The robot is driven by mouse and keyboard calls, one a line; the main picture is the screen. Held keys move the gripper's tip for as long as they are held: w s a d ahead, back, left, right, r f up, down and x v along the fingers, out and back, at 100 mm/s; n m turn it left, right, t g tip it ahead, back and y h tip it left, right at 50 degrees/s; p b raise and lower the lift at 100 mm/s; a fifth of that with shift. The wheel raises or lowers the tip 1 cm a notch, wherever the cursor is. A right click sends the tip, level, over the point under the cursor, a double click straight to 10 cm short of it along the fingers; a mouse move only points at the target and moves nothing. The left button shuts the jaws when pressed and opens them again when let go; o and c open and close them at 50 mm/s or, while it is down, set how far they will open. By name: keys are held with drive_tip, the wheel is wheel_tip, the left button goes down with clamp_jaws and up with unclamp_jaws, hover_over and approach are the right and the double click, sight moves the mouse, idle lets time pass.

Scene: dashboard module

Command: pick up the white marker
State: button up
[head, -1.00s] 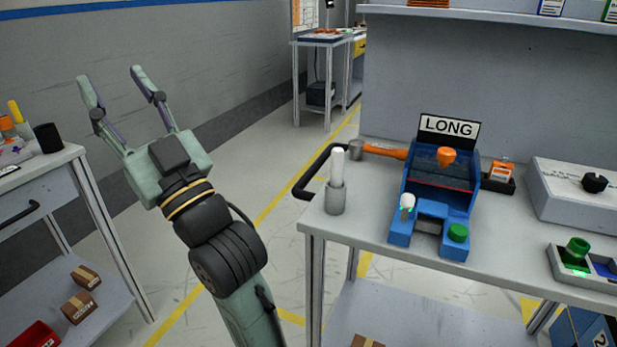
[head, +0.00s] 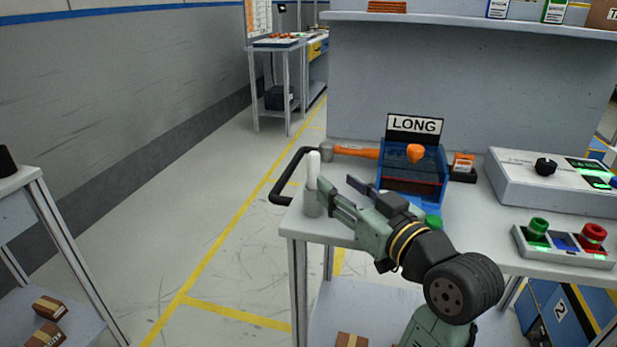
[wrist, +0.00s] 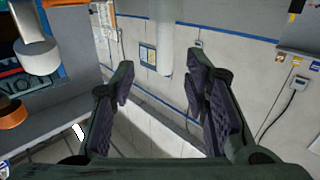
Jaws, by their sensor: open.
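The holder is out of that view.
A blue module with a LONG sign (head: 415,125) stands right of the marker, partly hidden by my gripper. A hammer (head: 350,151) lies behind. A black rail (head: 283,178) runs along the bench's left end. A button box (head: 563,245) sits at right.

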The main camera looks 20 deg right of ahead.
sight(317, 171)
drive_tip(key=w, duration=0.3)
drive_tip(key=shift+w+a, duration=0.1)
drive_tip(key=shift+a, duration=0.25)
drive_tip(key=w, duration=0.1)
drive_tip(key=w+a+p, duration=0.1)
drive_tip(key=w+p, duration=0.1)
drive_tip(key=w, duration=0.1)
drive_tip(key=shift+a+r, duration=0.1)
drive_tip(key=shift+a, duration=0.15)
drive_tip(key=shift+w, duration=0.55)
drive_tip(key=shift+c, duration=0.4)
clamp_jaws()
